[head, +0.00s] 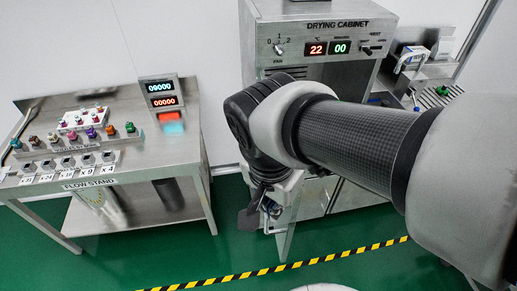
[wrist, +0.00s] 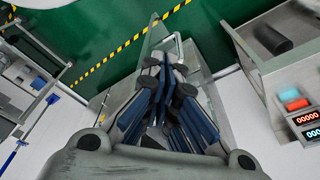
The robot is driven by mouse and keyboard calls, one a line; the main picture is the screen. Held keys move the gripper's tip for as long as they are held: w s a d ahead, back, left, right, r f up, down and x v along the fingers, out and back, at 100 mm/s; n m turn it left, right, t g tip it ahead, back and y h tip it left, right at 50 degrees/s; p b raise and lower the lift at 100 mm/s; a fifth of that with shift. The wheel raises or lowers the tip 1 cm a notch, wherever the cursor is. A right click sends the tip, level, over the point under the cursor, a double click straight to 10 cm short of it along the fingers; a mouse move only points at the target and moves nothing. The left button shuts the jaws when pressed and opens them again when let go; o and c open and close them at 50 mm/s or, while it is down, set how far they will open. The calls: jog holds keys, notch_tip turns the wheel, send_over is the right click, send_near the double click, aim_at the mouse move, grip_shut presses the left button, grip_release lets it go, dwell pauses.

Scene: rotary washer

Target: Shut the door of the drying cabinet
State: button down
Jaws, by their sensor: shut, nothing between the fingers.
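The drying cabinet (head: 310,28) stands at the top centre of the head view, with its name, a fan knob and red and green displays on its front. Its glass door (head: 286,240) appears to stand open, swung out towards me, with its lower part showing below my arm. My gripper (head: 262,218) points down beside the door's left side. In the wrist view my gripper (wrist: 165,70) is shut and empty, with the door's clear pane (wrist: 151,42) behind and around the fingertips. My arm hides much of the cabinet's opening, and I cannot tell whether gripper and door touch.
The flow stand (head: 90,183) is a steel bench on the left with knobs, small coloured parts and displays. It shows at the right of the wrist view (wrist: 262,60). Yellow-black tape (head: 270,266) crosses the green floor. More equipment (head: 412,60) stands right of the cabinet.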

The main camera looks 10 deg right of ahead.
jog(key=w+a+f+m+g+h+p, duration=0.1)
jog(key=w+a+f+m+h+p, duration=0.2)
jog(key=a+m, duration=0.5)
jog(key=d+f+m+b, duration=0.1)
jog(key=d+f, duration=0.7)
jog(key=f, duration=0.1)
jog(key=shift+w+d+f+b, duration=0.2)
jog(key=shift+w+d+b, duration=0.05)
jog(key=shift+w+b, duration=0.15)
